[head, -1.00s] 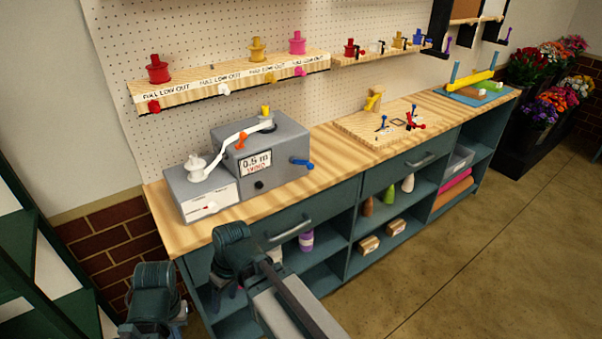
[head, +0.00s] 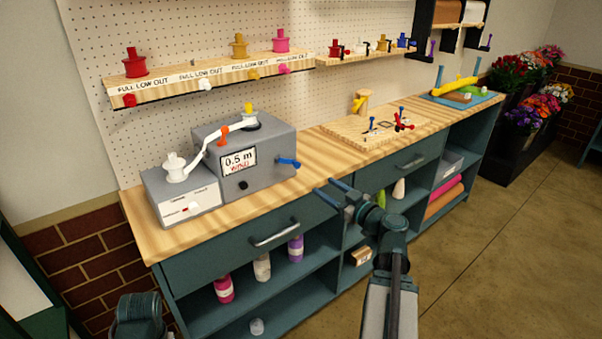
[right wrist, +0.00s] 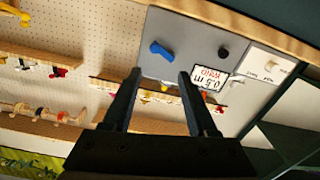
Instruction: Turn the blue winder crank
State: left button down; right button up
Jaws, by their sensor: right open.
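The blue winder crank (head: 288,162) sticks out of the right front of the grey winder box (head: 210,184), which bears a "0.5 m WIND" label. My right gripper (head: 328,188) is open and empty, in front of the bench edge and to the lower right of the crank, apart from it. In the right wrist view, which is upside down, the crank (right wrist: 161,50) shows just beyond the gap between the open fingertips (right wrist: 160,73). My left gripper is not in view; only part of my left arm shows at the lower left.
A white ribbon runs between a white spool (head: 175,168) and a yellow-topped post (head: 249,116), past an orange lever (head: 222,134). A wooden board (head: 375,124) with small levers lies to the right. Bare bench top (head: 290,190) lies in front of the winder box.

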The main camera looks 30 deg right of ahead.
aim_at(299, 166)
jog(key=w, duration=1.3)
jog(key=shift+w+a+r, duration=0.15)
jog(key=shift+w+a, duration=0.05)
jog(key=shift+w, duration=0.05)
grip_shut()
